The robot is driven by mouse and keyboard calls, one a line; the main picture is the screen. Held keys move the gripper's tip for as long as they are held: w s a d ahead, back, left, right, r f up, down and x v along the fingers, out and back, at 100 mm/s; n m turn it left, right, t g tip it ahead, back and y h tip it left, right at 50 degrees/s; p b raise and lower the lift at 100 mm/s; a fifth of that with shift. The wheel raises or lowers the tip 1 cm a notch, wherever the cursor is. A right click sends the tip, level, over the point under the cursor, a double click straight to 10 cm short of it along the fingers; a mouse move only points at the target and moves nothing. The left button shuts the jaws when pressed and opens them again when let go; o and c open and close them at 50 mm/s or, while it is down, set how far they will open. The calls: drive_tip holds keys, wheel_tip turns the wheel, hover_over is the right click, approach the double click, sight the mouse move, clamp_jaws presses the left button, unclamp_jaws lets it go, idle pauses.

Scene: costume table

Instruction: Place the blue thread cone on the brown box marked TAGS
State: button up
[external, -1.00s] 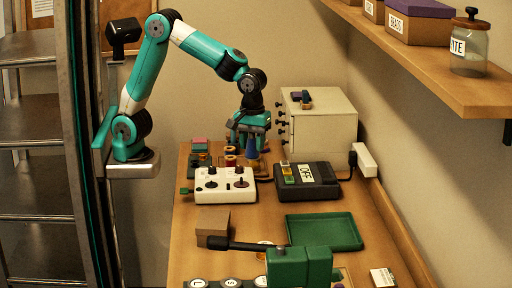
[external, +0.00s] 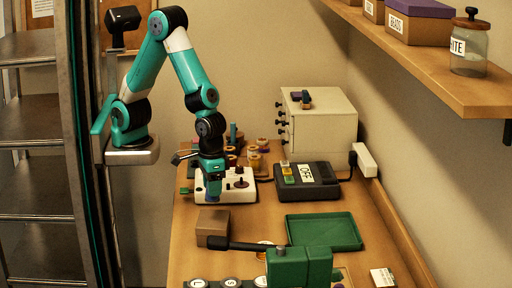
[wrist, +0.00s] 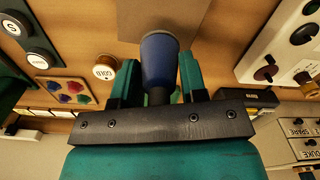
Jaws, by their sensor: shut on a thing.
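My gripper (external: 212,182) is shut on the blue thread cone (external: 212,197), which hangs below the fingers in the external view, over the front of the white knobbed box. In the wrist view the blue cone (wrist: 160,60) sits between the two green fingers of my gripper (wrist: 158,80). A brown box (external: 212,228) stands on the table just in front of and below the cone, apart from it; no TAGS marking is readable on it. A plain tan surface at the top of the wrist view, probably this box's top (wrist: 178,12), lies beyond the cone.
The white knobbed box (external: 243,197) stands behind the brown box. A green machine (external: 300,268) with a dark arm (external: 250,245) reaches close to the brown box's right side. A green tray (external: 325,232) and a dark OFF device (external: 318,185) are to the right. Thread spools stand behind.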

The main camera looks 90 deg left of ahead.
drive_tip(key=shift+f, duration=2.95)
drive_tip(key=shift+f, duration=0.2)
drive_tip(key=o, duration=0.9)
drive_tip(key=shift+r, duration=0.15)
